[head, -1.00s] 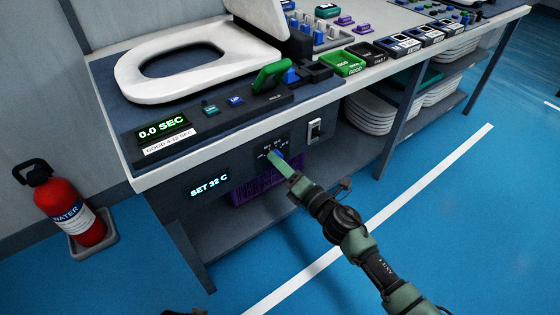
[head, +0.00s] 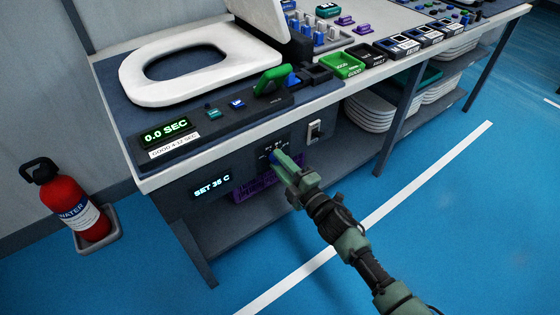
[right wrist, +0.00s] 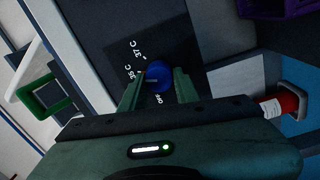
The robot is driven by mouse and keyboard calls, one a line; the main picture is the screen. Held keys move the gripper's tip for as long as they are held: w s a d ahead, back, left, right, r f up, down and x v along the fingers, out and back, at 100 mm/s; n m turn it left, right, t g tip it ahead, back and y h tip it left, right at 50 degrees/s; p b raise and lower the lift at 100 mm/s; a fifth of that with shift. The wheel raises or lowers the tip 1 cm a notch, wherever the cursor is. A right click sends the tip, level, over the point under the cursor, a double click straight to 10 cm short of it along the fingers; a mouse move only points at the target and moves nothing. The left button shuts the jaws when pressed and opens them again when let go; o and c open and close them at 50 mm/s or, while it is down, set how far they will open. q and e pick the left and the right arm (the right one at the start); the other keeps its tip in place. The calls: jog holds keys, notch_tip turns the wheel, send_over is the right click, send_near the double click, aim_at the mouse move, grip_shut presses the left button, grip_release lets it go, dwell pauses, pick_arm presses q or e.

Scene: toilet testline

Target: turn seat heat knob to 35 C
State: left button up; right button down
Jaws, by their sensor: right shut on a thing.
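The blue seat heat knob (head: 273,156) sits on the dark panel on the bench front, mostly hidden by my gripper in the head view. In the right wrist view, the knob (right wrist: 158,76) stands between the two green fingers of my right gripper (right wrist: 157,84), which is shut on it. My right gripper (head: 281,163) reaches the panel from the lower right. My left gripper is not in view.
A rocker switch (head: 314,131) is right of the knob. A purple crate (head: 255,188) is on the shelf below. A white toilet seat (head: 200,90) and a timer display (head: 166,133) are on the bench. A red extinguisher (head: 65,205) stands at left. The blue floor in front is clear.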

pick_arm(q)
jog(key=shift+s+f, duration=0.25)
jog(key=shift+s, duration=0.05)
pick_arm(e)
jog(key=shift+f+m, duration=0.1)
jog(key=shift+m, duration=0.2)
jog(key=c, duration=1)
grip_release()
jog(key=shift+c, duration=0.2)
